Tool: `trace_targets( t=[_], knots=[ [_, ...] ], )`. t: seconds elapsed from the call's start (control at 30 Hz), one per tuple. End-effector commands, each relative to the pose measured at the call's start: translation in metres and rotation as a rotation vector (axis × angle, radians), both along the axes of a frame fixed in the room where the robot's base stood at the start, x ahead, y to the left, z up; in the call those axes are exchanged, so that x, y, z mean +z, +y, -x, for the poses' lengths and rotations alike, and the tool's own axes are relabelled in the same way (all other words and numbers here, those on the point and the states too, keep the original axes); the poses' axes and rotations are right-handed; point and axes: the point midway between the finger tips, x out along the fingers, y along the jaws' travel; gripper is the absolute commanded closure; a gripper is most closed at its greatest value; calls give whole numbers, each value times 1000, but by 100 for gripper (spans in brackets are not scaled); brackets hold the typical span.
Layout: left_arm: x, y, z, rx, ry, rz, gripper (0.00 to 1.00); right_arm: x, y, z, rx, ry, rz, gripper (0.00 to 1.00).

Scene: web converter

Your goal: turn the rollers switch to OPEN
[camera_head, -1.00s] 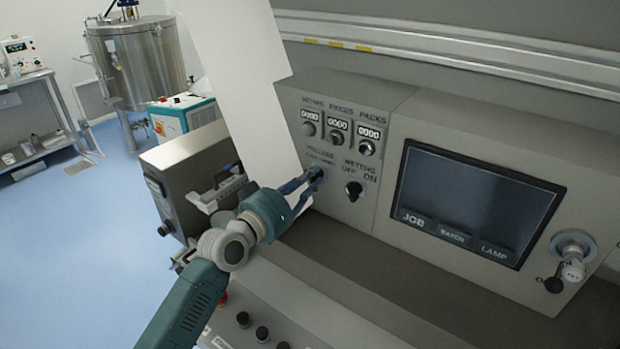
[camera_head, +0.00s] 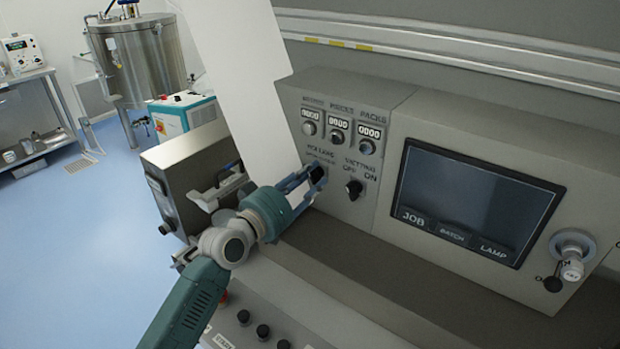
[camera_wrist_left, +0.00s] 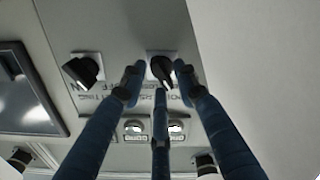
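The rollers switch (camera_wrist_left: 161,68) is a black knob on a light square plate, under the ROLLERS label on the grey control panel (camera_head: 392,180). In the head view my left gripper (camera_head: 316,176) reaches it from the lower left and partly covers it. In the left wrist view the blue fingers of my left gripper (camera_wrist_left: 158,80) are spread around the knob, with small gaps at its sides. A third finger lies below it in the picture. The switch's exact setting is hard to read. My right gripper is not in view.
The wetting switch (camera_head: 354,190) is close to the right of the rollers switch. Several counters with knobs (camera_head: 338,137) sit above. A dark screen (camera_head: 475,200) and a key switch (camera_head: 572,258) are further right. A white web (camera_head: 235,70) hangs at the left.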

Motion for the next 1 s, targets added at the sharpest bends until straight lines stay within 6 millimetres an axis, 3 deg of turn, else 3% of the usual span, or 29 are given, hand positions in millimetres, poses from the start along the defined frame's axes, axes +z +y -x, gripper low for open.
trace_targets(
  t=[0.37, 0.8, 1.0],
  knots=[
    [-1, 4, 4, 1, 0, -3, 65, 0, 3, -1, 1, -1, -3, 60],
    [-2, 52, 72, 0, 1, -5, 65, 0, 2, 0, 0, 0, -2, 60],
    [-1, 67, 92, 0, 0, -2, 65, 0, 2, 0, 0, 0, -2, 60]
  ],
)
